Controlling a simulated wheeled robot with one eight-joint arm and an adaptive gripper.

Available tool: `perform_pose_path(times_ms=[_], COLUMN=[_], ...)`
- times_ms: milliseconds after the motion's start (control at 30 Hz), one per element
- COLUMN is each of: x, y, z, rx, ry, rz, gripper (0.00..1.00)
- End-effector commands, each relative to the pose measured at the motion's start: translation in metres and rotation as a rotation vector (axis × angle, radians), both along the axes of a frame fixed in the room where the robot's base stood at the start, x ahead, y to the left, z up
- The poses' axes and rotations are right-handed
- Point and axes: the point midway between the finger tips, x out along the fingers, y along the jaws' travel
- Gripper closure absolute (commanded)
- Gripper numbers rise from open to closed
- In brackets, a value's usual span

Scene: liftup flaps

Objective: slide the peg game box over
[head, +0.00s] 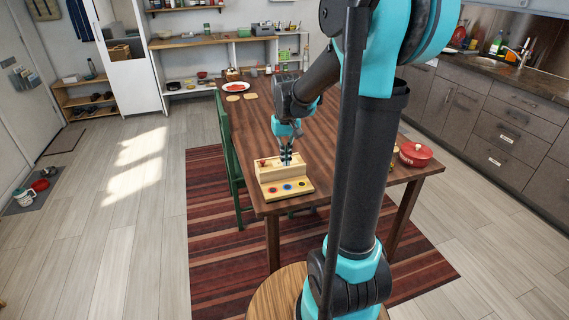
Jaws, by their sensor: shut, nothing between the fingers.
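The peg game box (268,174) is a light wooden box near the front left corner of the brown table (262,134). Its lower front ledge carries several coloured round spots, and a small red piece shows at its top left. My gripper (286,161) points down at the top of the box, towards its right half. The fingers are shut with nothing between them. I cannot tell whether the fingertips touch the box or hang just above or behind it. My arm covers part of the table to the right.
A red lidded pot (415,155) stands on the table's right side, beyond my arm. A green chair (226,150) stands along the left edge. The tabletop behind the box looks clear.

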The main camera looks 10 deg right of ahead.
Motion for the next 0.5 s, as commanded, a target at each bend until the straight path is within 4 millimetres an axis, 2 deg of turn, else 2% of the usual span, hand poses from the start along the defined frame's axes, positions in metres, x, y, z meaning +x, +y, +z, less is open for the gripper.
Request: perform_pose_path(times_ms=[500], x=[0.000], y=[0.000], z=[-0.089], rx=[0.000], ry=[0.000], rz=[-0.003], gripper=[1.00])
